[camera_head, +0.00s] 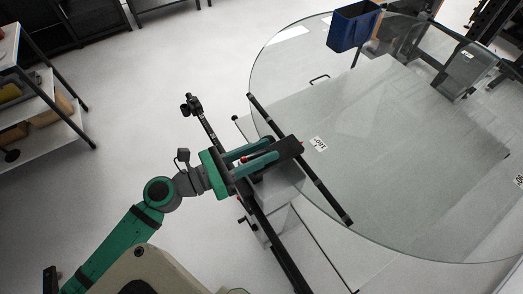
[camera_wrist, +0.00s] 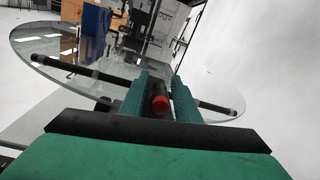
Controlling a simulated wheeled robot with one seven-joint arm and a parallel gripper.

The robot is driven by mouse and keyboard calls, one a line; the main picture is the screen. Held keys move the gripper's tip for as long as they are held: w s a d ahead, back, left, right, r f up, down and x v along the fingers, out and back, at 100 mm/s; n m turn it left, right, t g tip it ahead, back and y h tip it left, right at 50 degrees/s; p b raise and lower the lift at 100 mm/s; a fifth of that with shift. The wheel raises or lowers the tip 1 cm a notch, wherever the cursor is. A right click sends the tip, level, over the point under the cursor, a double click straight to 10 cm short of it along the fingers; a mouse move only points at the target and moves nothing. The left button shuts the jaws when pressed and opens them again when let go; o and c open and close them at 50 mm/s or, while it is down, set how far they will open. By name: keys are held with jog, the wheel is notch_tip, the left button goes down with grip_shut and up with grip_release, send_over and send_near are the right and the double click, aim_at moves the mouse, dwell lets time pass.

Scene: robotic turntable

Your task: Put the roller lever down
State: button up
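The roller lever appears to be the short dark stick with a red end (camera_wrist: 160,104), seen end-on between my fingers in the wrist view. In the head view, its red part (camera_head: 246,158) shows between the fingers, beside a black block at the machine's edge. My green gripper (camera_head: 258,160) reaches over this spot from the left; it also shows in the wrist view (camera_wrist: 159,82). Its fingers stand apart on either side of the lever, with narrow gaps visible. Contact with the lever is hard to make out.
A long black roller bar (camera_head: 327,195) lies across the edge of the round glass turntable (camera_head: 410,225). A dark post with a clamp (camera_head: 193,106) stands behind my gripper. A blue bin (camera_head: 351,27) is at the turntable's far side. Shelves (camera_head: 38,115) stand left; the floor between is clear.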

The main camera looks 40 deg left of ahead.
grip_shut()
